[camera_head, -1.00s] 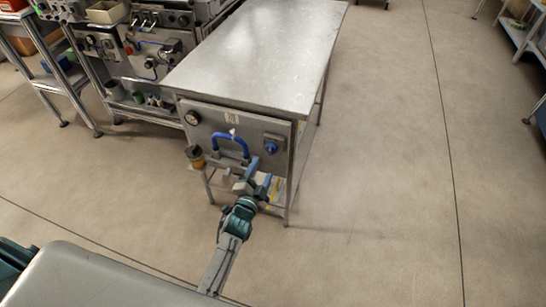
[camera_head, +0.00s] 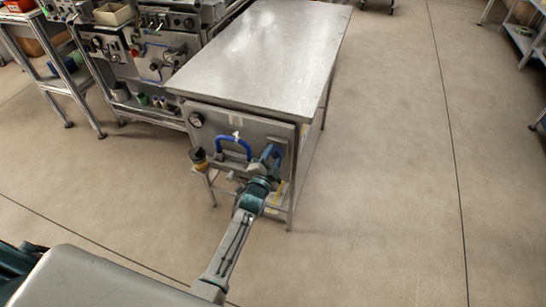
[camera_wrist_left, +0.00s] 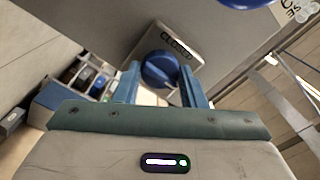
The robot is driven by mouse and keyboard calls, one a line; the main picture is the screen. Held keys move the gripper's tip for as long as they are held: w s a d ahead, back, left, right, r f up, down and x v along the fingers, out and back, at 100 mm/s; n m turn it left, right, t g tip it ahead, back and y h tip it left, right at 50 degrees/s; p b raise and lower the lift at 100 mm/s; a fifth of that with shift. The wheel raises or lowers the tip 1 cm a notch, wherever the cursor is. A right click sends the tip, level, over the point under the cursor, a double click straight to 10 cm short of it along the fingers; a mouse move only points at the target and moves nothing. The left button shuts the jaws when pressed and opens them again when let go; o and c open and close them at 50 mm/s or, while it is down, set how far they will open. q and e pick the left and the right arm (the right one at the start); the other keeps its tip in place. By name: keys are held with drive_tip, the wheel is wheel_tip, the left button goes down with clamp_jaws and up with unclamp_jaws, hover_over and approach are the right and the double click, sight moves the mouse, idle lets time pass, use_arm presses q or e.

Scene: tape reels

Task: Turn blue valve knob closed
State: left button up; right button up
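The blue valve knob (camera_wrist_left: 160,70) sits on a grey plate marked CLOSED (camera_wrist_left: 176,44) in the left wrist view. The two blue fingers of my left gripper (camera_wrist_left: 160,84) are apart, one on each side of the knob. I cannot tell whether they touch it. In the head view my left gripper (camera_head: 271,157) is at the right part of the front panel (camera_head: 262,129) and hides the knob.
A blue curved handle (camera_head: 235,141) is left of my gripper on the panel. A round gauge (camera_head: 196,119) and a yellow-black knob (camera_head: 199,156) are further left. The steel table top (camera_head: 265,55) is bare. The floor to the right is clear.

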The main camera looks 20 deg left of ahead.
use_arm(q)
drive_tip(key=c, duration=0.3)
drive_tip(key=shift+c, duration=0.2)
use_arm(e)
drive_tip(key=shift+s+d, duration=0.1)
use_arm(q)
drive_tip(key=n+p, duration=0.4)
drive_tip(key=n, duration=0.4)
drive_tip(key=shift+r, duration=0.15)
drive_tip(key=shift+n+p, duration=0.35)
drive_tip(key=shift+n, duration=0.25)
drive_tip(key=n+p, duration=0.1)
drive_tip(key=n, duration=0.2)
drive_tip(key=shift+n, duration=0.3)
drive_tip(key=shift+a+n+p, duration=0.1)
drive_tip(key=shift+n+p, duration=0.6)
drive_tip(key=shift+n, duration=1.9)
use_arm(e)
drive_tip(key=s+f, duration=0.2)
drive_tip(key=s, duration=0.8)
drive_tip(key=shift+s+d+f, duration=0.25)
drive_tip(key=shift+s+d, duration=0.15)
